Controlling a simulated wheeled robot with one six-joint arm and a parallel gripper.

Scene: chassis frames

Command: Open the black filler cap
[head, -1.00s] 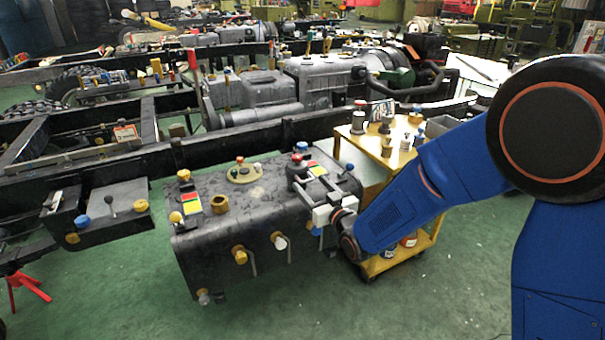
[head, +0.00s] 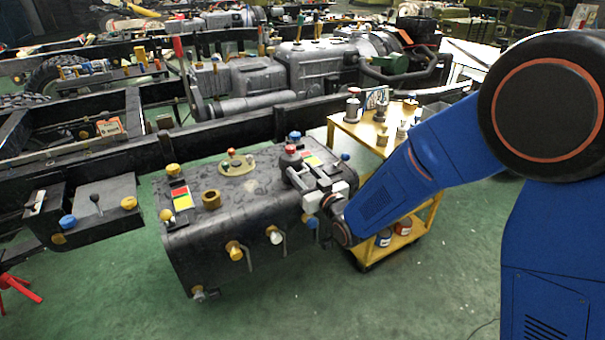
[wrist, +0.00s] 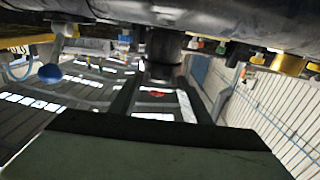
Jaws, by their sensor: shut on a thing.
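The dark tank (head: 190,245) stands in the middle of the head view, with several caps and fittings on its top. My gripper (head: 297,171) is at the tank's right top end, its two grey fingers reaching in from the right. In the wrist view a dark round cap, the black filler cap (wrist: 165,47), sits between the fingers (wrist: 158,95) against the tank. The gripper is shut on it. In the head view the fingers mostly hide the cap.
A yellow cart (head: 345,133) with bottles and jars stands close behind and right of my gripper. A brass fitting (head: 211,200) and a yellow-topped cap (head: 173,170) are on the tank's left. A black chassis rail (head: 240,137) runs behind. Green floor in front is free.

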